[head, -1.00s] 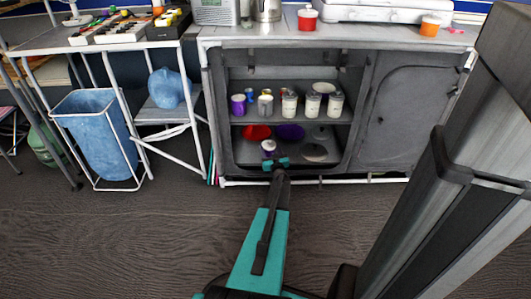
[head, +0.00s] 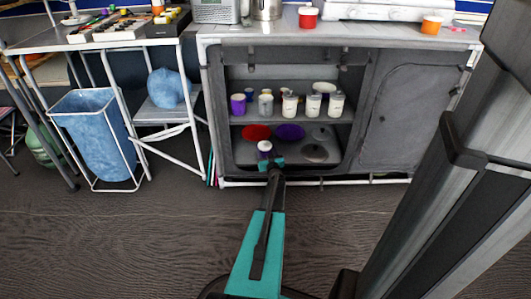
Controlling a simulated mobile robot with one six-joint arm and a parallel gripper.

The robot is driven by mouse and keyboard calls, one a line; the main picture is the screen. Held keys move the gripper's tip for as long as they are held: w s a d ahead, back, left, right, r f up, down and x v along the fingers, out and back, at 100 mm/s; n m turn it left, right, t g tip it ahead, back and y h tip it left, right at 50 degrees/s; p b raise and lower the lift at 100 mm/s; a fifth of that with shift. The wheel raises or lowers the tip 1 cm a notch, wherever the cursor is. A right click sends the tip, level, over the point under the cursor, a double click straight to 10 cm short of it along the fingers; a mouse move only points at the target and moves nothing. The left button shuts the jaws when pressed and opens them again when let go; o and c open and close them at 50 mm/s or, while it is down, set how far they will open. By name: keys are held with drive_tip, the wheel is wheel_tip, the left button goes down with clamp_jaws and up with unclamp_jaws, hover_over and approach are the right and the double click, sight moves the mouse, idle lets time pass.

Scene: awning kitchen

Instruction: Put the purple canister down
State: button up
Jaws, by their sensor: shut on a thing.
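A small purple canister with a white lid (head: 265,147) is at the front of the cabinet's lower compartment, low near its floor. My gripper (head: 268,161) reaches in from the front and is shut on it. The jaws hide the canister's lower part, so I cannot tell whether its base touches the floor of the compartment. Another purple canister (head: 238,105) stands at the left end of the shelf above.
A red bowl (head: 256,132), a purple bowl (head: 289,132) and a grey lid (head: 315,152) lie behind and right. Several white-lidded jars (head: 290,104) stand on the upper shelf. The cabinet's right door (head: 410,110) is closed. Open floor lies in front.

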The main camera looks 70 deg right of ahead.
drive_tip(key=shift+f, duration=0.45)
drive_tip(key=shift+f, duration=0.15)
drive_tip(key=o, duration=1.1)
drive_tip(key=shift+r, duration=0.2)
drive_tip(key=p+v, duration=0.3)
drive_tip(key=v, duration=0.9)
drive_tip(key=shift+w, duration=0.1)
